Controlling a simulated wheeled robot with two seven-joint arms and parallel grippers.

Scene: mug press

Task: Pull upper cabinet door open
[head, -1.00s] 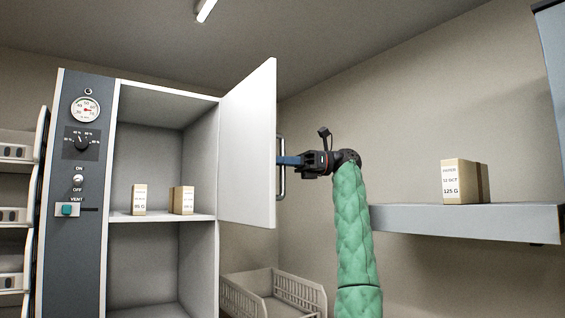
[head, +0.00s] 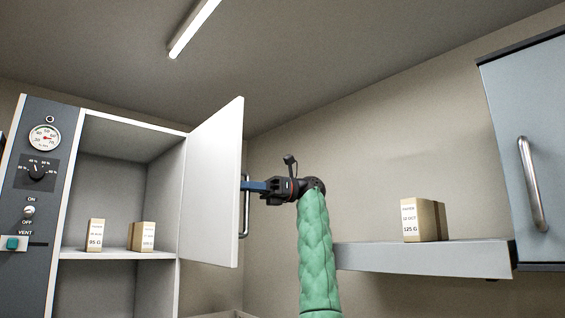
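A blue-grey upper cabinet door (head: 525,145) with a metal bar handle (head: 532,185) is at the right edge, cut off by the frame; it looks shut. A white door (head: 212,185) on the tall cabinet at left stands swung wide open. My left gripper (head: 255,186) is at that white door's bar handle (head: 245,215); its blue fingers cross the handle and reach the door's edge. The fingers overlap in this view, so their gap and any grip are hidden. My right gripper is not in view.
The open cabinet holds two small boxes (head: 95,235) (head: 142,236) on its shelf (head: 115,254). A control panel (head: 35,190) is at its left. A wall shelf (head: 430,258) with a 125 G box (head: 420,220) lies below and left of the blue-grey door.

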